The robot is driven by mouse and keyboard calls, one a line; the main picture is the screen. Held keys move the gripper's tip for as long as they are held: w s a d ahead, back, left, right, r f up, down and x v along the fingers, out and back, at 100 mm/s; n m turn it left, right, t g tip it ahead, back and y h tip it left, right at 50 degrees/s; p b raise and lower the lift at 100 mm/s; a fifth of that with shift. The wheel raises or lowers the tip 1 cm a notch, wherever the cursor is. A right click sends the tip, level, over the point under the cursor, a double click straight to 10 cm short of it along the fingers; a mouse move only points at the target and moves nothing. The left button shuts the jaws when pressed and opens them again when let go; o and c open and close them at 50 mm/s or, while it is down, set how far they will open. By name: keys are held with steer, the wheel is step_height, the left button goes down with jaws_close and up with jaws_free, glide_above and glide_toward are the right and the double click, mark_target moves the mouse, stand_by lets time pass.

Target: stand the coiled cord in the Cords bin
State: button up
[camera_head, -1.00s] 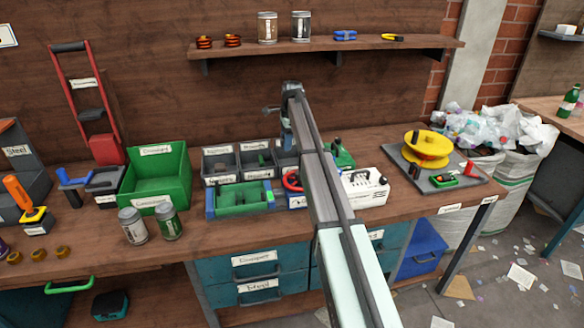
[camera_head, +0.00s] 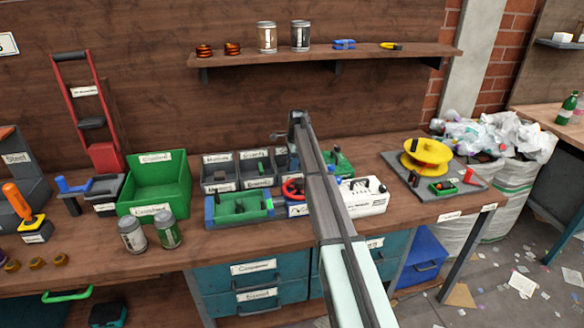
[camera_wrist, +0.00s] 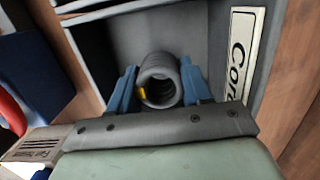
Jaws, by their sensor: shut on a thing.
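In the wrist view the coiled cord (camera_wrist: 160,82) is a dark grey coil with a small yellow piece on it. Its open end faces the camera. My gripper (camera_wrist: 158,85) has its blue fingers shut on both sides of the coil. The coil is over or in the opening of a grey bin (camera_wrist: 112,35), whose label (camera_wrist: 243,50) begins "Cor". I cannot tell how deep the coil is or whether it touches the bin floor. In the head view my arm hides the gripper and the coil.
Grey small-parts bins (camera_head: 216,172) stand in a row left of my arm. A green bin (camera_head: 155,187), a green-and-blue fixture (camera_head: 240,208) and a white box (camera_head: 363,196) are close by. A yellow spool (camera_head: 428,157) stands at right. A shelf (camera_head: 330,58) hangs above.

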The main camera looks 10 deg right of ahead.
steer(key=shift+f, duration=0.85)
steer(key=shift+f, duration=0.1)
steer(key=o, duration=1.1)
steer(key=r, duration=0.4)
steer(key=d+r, duration=0.1)
steer(key=r, duration=0.7)
steer(key=shift+d+r, duration=0.1)
steer(key=shift+d, duration=0.15)
